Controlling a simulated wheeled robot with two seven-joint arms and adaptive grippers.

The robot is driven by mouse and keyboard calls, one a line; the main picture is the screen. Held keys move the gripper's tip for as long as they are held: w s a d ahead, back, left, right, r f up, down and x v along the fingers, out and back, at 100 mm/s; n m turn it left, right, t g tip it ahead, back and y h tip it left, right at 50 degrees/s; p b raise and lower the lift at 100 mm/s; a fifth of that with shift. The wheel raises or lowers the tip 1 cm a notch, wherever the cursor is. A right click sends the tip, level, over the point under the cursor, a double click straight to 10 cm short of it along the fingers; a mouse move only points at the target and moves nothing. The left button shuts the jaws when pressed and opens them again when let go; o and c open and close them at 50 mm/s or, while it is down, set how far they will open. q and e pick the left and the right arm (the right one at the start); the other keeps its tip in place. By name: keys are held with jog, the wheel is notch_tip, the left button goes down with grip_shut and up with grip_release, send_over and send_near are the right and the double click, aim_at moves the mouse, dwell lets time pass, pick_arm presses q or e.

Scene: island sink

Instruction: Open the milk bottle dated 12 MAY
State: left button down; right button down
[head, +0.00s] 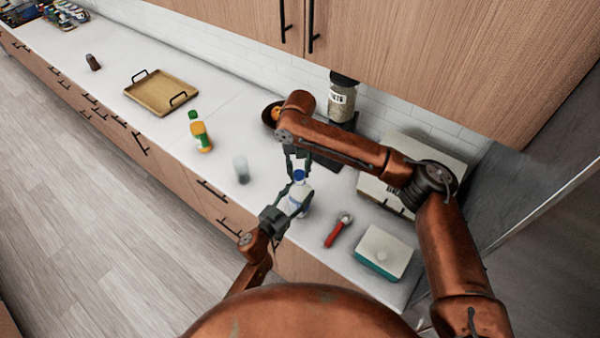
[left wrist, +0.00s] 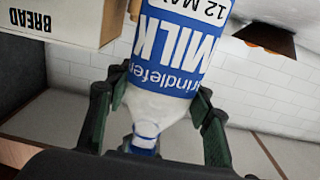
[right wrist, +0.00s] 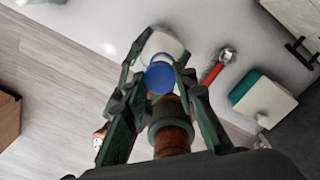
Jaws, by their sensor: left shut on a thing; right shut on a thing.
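The milk bottle (head: 297,198) is white with a blue cap (head: 299,175) and stands upright near the counter's front edge. In the left wrist view its blue label (left wrist: 180,45) appears upside down, reading MILK and 12 MAY, the date partly cut off. My left gripper (head: 287,208) is shut on the bottle's body from the front, one finger on each side. My right gripper (head: 297,168) reaches down from above and is shut on the cap. In the right wrist view its fingers flank the cap (right wrist: 160,78). The cap sits at the bottle's neck; whether it is loose I cannot tell.
A clear glass (head: 241,169) and a green-capped juice bottle (head: 201,136) stand to the left. A red-handled tool (head: 338,230) and a teal box with a pale lid (head: 384,252) lie to the right. A wooden tray (head: 160,92) is farther left. A bread bin (left wrist: 50,25) stands behind.

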aim_at(299, 173)
pick_arm(q)
jog(key=shift+f, duration=0.15)
pick_arm(e)
jog(key=shift+d, duration=0.1)
jog(key=shift+r, duration=2.05)
pick_arm(q)
jog(key=c, duration=0.9)
grip_release()
jog(key=shift+s+a, duration=0.1)
